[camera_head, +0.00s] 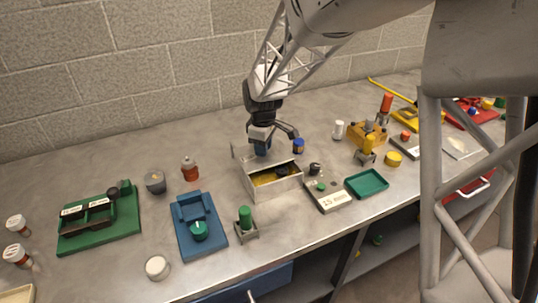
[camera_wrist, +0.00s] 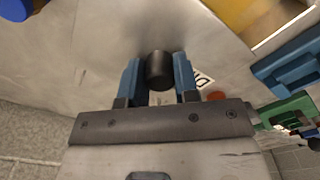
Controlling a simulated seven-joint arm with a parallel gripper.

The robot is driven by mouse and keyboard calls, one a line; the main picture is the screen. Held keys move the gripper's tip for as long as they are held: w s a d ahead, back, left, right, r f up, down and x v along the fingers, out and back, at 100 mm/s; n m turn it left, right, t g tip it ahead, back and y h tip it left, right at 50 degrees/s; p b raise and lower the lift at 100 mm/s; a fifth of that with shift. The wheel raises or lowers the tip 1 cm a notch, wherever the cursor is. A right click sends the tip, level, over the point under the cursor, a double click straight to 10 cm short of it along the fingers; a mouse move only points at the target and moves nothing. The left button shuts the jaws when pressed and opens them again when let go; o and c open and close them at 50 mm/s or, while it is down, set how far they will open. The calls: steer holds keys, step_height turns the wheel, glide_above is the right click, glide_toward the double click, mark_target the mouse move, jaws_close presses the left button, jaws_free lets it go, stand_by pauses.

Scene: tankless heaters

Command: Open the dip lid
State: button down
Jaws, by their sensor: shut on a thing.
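The grey metal dip box (camera_head: 277,186) stands near the middle of the bench, with a yellow inside showing through its open top. Its grey lid (camera_wrist: 205,35) fills much of the wrist view and carries a black cylindrical knob (camera_wrist: 160,70). A white label with dark letters (camera_wrist: 203,80) lies partly behind a finger. My gripper (camera_wrist: 159,78) is shut on the knob, one blue fingertip on each side. In the head view my gripper (camera_head: 264,149) is at the back of the box and hides much of the lid. The lid appears raised at the back.
A blue holder (camera_head: 200,225) and a green-capped stand (camera_head: 246,224) stand in front left of the box. A grey labelled block (camera_head: 325,197) and a green tray (camera_head: 367,184) lie to the right. The block wall is behind the bench.

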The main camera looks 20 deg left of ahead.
steer(key=w+a, duration=0.3)
steer(key=shift+w+a, duration=0.35)
steer(key=c, duration=0.9)
jaws_free()
steer(key=shift+o, duration=0.2)
steer(key=shift+r, duration=0.1)
step_height(320, 180, up, 8)
steer(key=shift+f, duration=0.2)
steer(key=shift+d, duration=0.15)
